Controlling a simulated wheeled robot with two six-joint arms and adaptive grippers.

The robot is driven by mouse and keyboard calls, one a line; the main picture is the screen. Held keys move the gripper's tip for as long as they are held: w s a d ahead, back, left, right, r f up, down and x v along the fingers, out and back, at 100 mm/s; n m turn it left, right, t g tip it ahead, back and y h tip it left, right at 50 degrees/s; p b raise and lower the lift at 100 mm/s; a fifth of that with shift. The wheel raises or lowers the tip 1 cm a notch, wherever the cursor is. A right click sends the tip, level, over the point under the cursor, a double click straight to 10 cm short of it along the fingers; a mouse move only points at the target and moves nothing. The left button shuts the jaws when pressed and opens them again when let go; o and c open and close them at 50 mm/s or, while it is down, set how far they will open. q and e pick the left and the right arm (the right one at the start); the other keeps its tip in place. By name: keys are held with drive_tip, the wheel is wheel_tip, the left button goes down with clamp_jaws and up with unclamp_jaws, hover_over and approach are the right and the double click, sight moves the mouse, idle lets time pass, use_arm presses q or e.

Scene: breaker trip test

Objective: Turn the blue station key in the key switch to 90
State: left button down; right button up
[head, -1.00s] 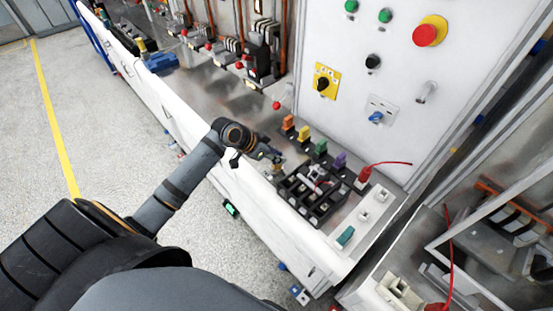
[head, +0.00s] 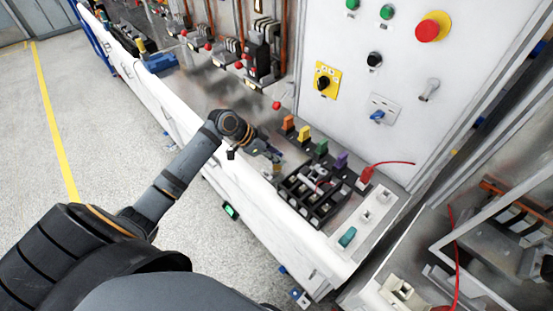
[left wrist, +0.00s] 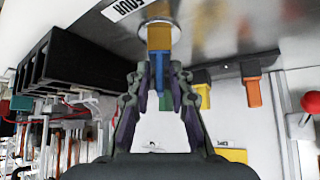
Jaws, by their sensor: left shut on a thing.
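My left gripper (head: 275,157) reaches in from the left over the bench, just left of the black divided tray. In the left wrist view its two fingers (left wrist: 158,98) are closed around the narrow blue key (left wrist: 158,72). The key's upper end meets a brass-coloured cylinder (left wrist: 158,38) that stands on a round metal disc, which looks like the key switch. The fingers hide part of the key, and I cannot read its angle. In the head view the key is too small to make out. My right gripper is not in view.
Orange (head: 288,123), yellow (head: 304,133), green (head: 320,148) and purple (head: 341,160) pieces stand behind the black tray (head: 312,197). A red piece with a wire (head: 364,178) is at right. The upright panel (head: 400,75) carries buttons and switches.

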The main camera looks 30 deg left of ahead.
use_arm(q)
drive_tip(key=shift+f+m+g+b, duration=0.2)
drive_tip(key=shift+m+g+b, duration=0.1)
drive_tip(key=shift+m+b, duration=0.25)
drive_tip(key=shift+r+m+g+h, duration=0.1)
drive_tip(key=shift+m+g+h, duration=0.2)
drive_tip(key=shift+m+h, duration=0.1)
drive_tip(key=shift+m+g+b, duration=0.3)
drive_tip(key=shift+m+b, duration=0.25)
drive_tip(key=shift+b, duration=0.25)
drive_tip(key=shift+m+g+h, duration=0.3)
drive_tip(key=shift+m, duration=0.1)
